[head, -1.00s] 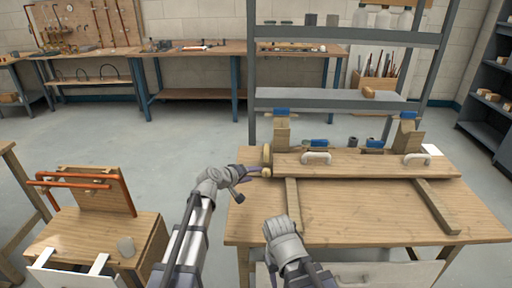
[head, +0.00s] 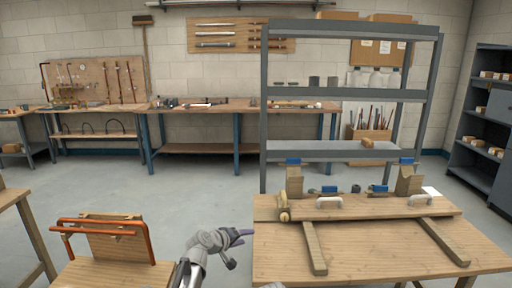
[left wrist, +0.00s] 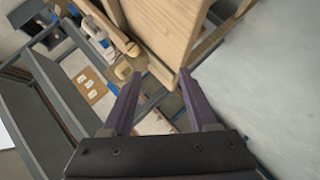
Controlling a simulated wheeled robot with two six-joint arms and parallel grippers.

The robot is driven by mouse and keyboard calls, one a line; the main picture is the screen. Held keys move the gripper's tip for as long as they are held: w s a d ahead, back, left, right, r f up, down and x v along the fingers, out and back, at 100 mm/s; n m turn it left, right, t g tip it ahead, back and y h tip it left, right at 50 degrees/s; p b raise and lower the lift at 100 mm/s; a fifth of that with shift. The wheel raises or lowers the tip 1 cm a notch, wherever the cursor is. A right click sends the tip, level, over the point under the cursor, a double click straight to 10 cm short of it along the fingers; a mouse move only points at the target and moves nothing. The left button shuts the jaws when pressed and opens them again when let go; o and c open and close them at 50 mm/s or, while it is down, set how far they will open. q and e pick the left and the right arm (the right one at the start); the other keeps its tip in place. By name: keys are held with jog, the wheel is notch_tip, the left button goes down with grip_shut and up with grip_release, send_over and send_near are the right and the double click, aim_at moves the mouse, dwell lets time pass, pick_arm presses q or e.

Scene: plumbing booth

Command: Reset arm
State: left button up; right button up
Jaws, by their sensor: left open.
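My left gripper (head: 243,237) is in the lower middle of the head view, beside the left edge of the wooden bench (head: 380,250). In the left wrist view its two purple fingers (left wrist: 162,76) are spread apart with nothing held between them. A round wooden knob (head: 284,213) at the left end of the bench's long board (head: 370,206) is apart from the gripper in the head view.
A grey metal shelf rack (head: 345,152) stands behind the bench. At the lower left, a small wooden stand (head: 115,275) carries orange bar clamps (head: 105,224). A long workbench (head: 235,107) runs along the back wall. Open grey floor (head: 190,190) lies between.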

pick_arm(q)
jog(key=s+a+f+m+g+y, duration=0.2)
jog(key=s+a+f+g+y, duration=0.15)
jog(key=s, duration=0.55)
jog(key=s+a+f+m+g+y, duration=0.1)
jog(key=s+a+f+g+y, duration=0.2)
jog(key=s, duration=0.7)
jog(key=s+a+f+m+g+y, duration=0.1)
jog(key=s+a+f+m+g, duration=0.15)
jog(key=s+a+f, duration=0.45)
jog(key=s+d+r+m+g+y, duration=0.1)
jog(key=s+d+m, duration=0.15)
jog(key=d, duration=0.35)
jog(key=s+d+r+m, duration=0.1)
jog(key=s+d, duration=0.3)
jog(key=d, duration=0.2)
notch_tip(320, 180, up, 16)
jog(key=p, duration=1.5)
jog(key=shift+s+f, duration=0.15)
jog(key=shift+s, duration=0.1)
